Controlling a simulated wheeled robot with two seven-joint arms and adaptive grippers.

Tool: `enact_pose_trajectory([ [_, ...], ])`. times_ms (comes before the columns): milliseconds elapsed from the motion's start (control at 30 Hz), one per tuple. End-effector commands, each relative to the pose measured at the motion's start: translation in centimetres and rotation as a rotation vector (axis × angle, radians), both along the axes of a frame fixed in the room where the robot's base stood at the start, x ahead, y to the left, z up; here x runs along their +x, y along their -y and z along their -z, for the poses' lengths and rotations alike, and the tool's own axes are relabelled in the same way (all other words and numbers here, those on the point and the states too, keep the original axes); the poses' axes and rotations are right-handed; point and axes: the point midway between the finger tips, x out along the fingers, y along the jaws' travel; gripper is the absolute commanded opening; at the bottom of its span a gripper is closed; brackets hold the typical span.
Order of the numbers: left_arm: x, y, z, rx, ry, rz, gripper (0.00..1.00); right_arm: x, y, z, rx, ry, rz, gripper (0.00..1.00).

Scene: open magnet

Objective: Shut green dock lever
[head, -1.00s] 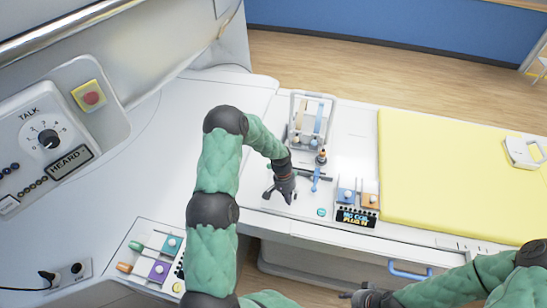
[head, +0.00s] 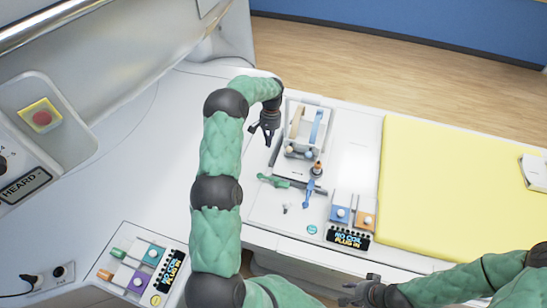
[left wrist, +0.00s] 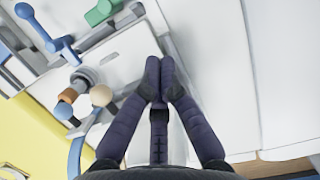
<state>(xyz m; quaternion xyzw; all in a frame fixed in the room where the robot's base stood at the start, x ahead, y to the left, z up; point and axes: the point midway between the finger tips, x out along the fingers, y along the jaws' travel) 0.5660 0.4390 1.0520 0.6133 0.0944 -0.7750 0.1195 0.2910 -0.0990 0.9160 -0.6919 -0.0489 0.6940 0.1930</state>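The green dock lever (head: 275,181) lies on the white dock surface, its handle pointing left and slightly back. It also shows at the top of the left wrist view (left wrist: 103,12). A similar blue lever (head: 308,190) stands beside it on the right. My left gripper (head: 263,136) is behind and left of the green lever, apart from it. In the left wrist view, its fingertips (left wrist: 160,76) are together with nothing visible between them. My right gripper (head: 347,292) is at the front edge, far from the lever; its finger gap is too small to judge.
A grey-framed rack with tan and blue bars (head: 306,130) stands right of my left gripper. A plug-in box (head: 350,222) and a yellow mat (head: 450,190) lie to the right. A box of coloured switches (head: 140,265) is at front left. White surface left of the gripper is clear.

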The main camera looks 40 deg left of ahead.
Motion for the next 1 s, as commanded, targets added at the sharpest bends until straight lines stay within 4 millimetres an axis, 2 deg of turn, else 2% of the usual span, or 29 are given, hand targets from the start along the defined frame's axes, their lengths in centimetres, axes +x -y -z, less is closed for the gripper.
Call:
enact_pose_trajectory([
  [400, 0.0, -0.1, -0.1, 0.001, -0.002, -0.002, 0.0, -0.1, 0.0, 0.0, 0.001, -0.003, -0.001, 0.4],
  [567, -0.2, -0.1, 0.5, 0.0, -0.004, -0.002, 0.0, -0.1, 0.0, -0.1, 0.0, -0.002, -0.001, 0.4],
  [667, -0.5, 0.0, 1.6, 0.0, -0.004, -0.002, 0.0, -0.1, 0.0, -0.3, 0.0, -0.002, -0.001, 0.4],
  [1000, -1.9, 0.5, 7.6, 0.0, -0.006, -0.002, 0.0, -0.1, 0.0, -1.2, 0.0, -0.002, -0.001, 0.4],
])
